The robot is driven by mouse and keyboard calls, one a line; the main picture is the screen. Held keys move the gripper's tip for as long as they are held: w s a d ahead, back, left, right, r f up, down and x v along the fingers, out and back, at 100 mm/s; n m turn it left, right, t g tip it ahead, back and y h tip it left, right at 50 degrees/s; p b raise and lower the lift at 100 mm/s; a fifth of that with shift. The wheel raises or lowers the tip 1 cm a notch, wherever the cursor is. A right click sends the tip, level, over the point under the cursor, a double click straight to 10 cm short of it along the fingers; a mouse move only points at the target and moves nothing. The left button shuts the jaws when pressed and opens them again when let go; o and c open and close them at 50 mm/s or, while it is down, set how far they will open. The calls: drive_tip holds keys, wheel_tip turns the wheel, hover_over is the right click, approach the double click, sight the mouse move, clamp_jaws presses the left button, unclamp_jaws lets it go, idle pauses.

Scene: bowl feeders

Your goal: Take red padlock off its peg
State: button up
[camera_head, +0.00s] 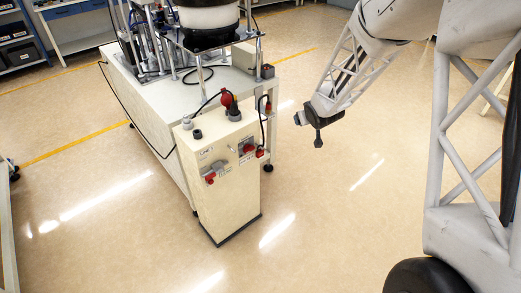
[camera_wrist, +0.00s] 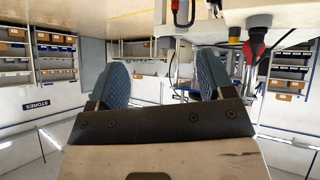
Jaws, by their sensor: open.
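A small red piece (camera_head: 260,153) at the right front edge of the cream control cabinet (camera_head: 222,205) may be the red padlock. It is too small to tell its shackle or peg. My gripper (camera_head: 309,130) is in the air to the right of the cabinet, apart from it. In the wrist view its two blue-padded fingers (camera_wrist: 162,88) stand wide apart with nothing between them. A red and black piece (camera_wrist: 184,14) shows at the top of that view, beyond the fingers; I cannot tell whether it is the padlock.
The cabinet front carries red-handled switches (camera_head: 210,177). A red-topped fitting (camera_head: 226,98) and cables stand on its top. A machine with a dark bowl (camera_head: 208,38) is behind. The floor (camera_head: 340,220) right of the cabinet is clear. Shelves with bins (camera_wrist: 55,55) are far off.

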drive_tip(key=w+a+f+n+y, duration=0.1)
drive_tip(key=w+a+f+y, duration=0.15)
drive_tip(key=f, duration=0.45)
drive_tip(key=w+a+f+n+y, duration=0.1)
drive_tip(key=w+a+f, duration=0.3)
drive_tip(key=f, duration=0.3)
drive_tip(key=n+y, duration=0.2)
drive_tip(key=y, duration=0.2)
approach(261, 153)
drive_tip(key=x, duration=0.4)
drive_tip(key=shift+d, duration=0.25)
drive_tip(key=shift+x, duration=1.25)
drive_tip(key=shift+w, duration=0.1)
drive_tip(key=shift+x, duration=2.55)
drive_tip(key=c, duration=1)
